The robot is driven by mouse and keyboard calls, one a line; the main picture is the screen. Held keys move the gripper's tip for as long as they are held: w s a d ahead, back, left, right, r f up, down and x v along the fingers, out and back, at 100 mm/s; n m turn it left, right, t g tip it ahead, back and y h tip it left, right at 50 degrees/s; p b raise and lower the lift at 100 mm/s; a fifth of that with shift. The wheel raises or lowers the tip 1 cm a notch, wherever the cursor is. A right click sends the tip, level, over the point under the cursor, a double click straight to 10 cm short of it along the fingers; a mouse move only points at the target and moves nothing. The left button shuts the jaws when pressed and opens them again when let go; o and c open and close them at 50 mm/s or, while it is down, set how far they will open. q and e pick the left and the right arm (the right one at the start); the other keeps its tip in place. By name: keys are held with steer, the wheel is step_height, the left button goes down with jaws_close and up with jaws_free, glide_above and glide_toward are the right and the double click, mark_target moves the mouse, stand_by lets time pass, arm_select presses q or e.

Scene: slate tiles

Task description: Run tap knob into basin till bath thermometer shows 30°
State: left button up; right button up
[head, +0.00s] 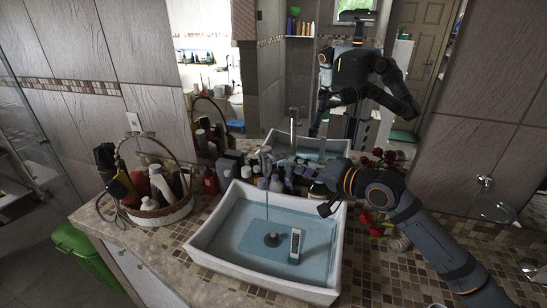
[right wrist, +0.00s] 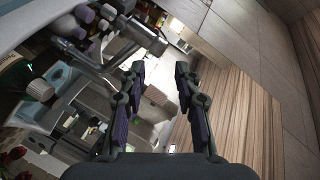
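The white basin (head: 205,232) holds shallow bluish water, and a thin stream (head: 267,203) falls into it from the tap (head: 266,160). A white bath thermometer (head: 296,243) stands upright in the water, right of a dark round drain piece (head: 271,239); its reading is too small to make out. My right gripper (head: 305,172) is over the basin's back edge, right of the tap. My left gripper is not in view.
Several bottles (head: 262,184) crowd the counter behind the basin. A wicker basket (head: 160,213) of bottles stands at left. Red roses (head: 366,217) lie near my right arm. A mirror behind reflects the robot. The tiled counter (head: 385,275) right of the basin is largely clear.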

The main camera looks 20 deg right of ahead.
mark_target(274, 158)
steer(key=p+x, duration=0.3)
steer(key=x, duration=0.7)
steer(key=shift+p, duration=0.3)
steer(key=shift+w+a+f, duration=0.1)
steer(key=shift+w, duration=0.05)
jaws_close()
